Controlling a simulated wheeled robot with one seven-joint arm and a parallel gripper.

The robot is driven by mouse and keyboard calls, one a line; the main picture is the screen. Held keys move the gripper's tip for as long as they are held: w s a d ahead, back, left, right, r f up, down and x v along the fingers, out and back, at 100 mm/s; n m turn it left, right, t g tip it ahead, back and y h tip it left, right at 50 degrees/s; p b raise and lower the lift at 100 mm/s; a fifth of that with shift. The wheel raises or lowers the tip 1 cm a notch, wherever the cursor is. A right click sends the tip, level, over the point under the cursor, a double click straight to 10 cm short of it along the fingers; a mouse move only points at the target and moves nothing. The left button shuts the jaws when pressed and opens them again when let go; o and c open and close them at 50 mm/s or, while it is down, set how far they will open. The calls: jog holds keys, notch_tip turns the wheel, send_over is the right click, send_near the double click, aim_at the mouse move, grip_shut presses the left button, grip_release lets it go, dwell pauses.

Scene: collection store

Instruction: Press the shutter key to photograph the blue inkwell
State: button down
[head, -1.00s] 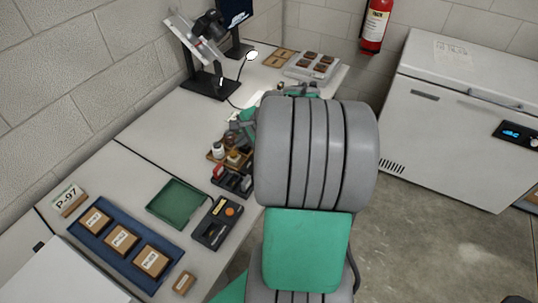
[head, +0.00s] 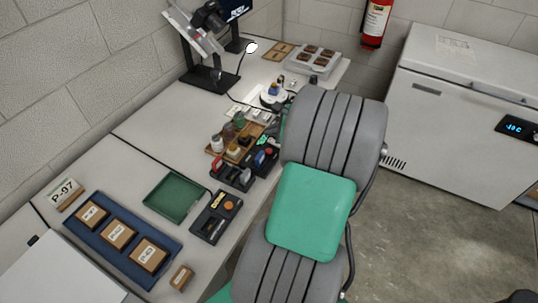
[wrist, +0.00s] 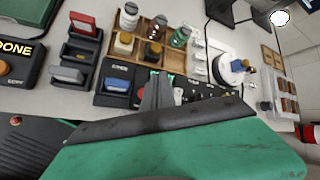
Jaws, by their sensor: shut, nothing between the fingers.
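In the head view a small blue inkwell (head: 273,88) stands on a round white turntable (head: 273,99). In the wrist view the turntable (wrist: 226,75) is at the right, with the blue inkwell (wrist: 237,66) on it. A black control box (wrist: 114,99) has a blue key (wrist: 117,85), a red key beside my fingers and a small green display. My gripper (wrist: 158,80) is shut and empty, its fingers over this box just right of the red key. I cannot tell whether they touch it. In the head view my arm hides the gripper.
A wooden rack of bottles (wrist: 149,49) stands behind the box. A green tray (head: 175,197), blue tray (head: 103,252) and camera stand (head: 205,75) share the table.

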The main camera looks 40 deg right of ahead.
jog(key=b, duration=0.3)
send_over(271, 152)
notch_tip(271, 152, down, 5)
jog(key=shift+f, duration=0.45)
jog(key=shift+f, duration=0.15)
dwell(1.3)
jog(key=shift+f, duration=0.25)
jog(key=shift+f+b, duration=0.3)
jog(key=shift+f, duration=0.2)
dwell(0.5)
jog(key=shift+r, duration=0.1)
jog(key=shift+r+p, duration=0.8)
jog(key=shift+p, duration=0.2)
